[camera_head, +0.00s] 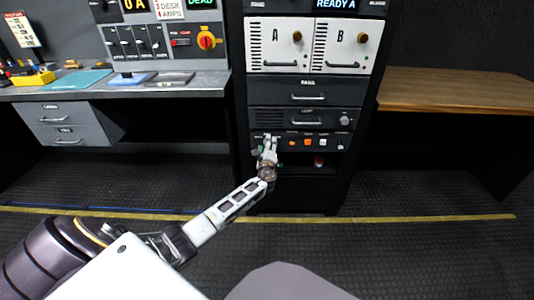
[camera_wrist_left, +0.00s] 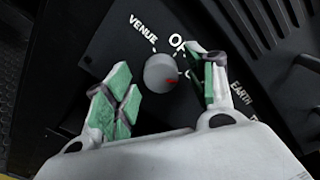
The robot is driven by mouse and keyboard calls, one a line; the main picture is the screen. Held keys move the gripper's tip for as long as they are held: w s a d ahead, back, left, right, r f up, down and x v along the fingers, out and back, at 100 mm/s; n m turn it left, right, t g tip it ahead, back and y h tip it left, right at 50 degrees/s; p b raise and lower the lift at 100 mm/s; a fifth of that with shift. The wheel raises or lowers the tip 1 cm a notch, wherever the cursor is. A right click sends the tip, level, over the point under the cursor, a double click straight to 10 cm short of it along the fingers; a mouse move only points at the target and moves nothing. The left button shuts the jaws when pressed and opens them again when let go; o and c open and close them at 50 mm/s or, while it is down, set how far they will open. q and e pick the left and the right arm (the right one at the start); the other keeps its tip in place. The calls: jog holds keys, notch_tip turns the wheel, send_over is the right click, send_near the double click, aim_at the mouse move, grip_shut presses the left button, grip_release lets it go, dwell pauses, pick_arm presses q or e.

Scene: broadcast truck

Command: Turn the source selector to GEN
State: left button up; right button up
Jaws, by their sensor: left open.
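The source selector (camera_wrist_left: 160,73) is a round grey knob on a dark panel in the left wrist view. I cannot read a GEN label; the finger hides part of the panel. My left gripper (camera_wrist_left: 163,84) is open, with green-padded fingers on either side of the knob; I cannot tell whether they touch it. In the head view the left gripper (camera_head: 266,150) is at the lower rack panel and covers the knob.
The black rack (camera_head: 240,90) holds white A and B modules (camera_head: 278,45) above. Orange and white switches (camera_head: 308,143) sit right of my gripper. A desk with a drawer unit (camera_head: 65,125) is at left, a wooden counter (camera_head: 450,90) at right. The floor in front is clear.

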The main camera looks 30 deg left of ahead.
pick_arm(q)
jog(key=shift+s, duration=0.15)
jog(key=v, duration=1.1)
jog(key=shift+s+d, duration=0.25)
jog(key=shift+d, duration=0.05)
jog(key=shift+n, duration=0.3)
dwell(0.5)
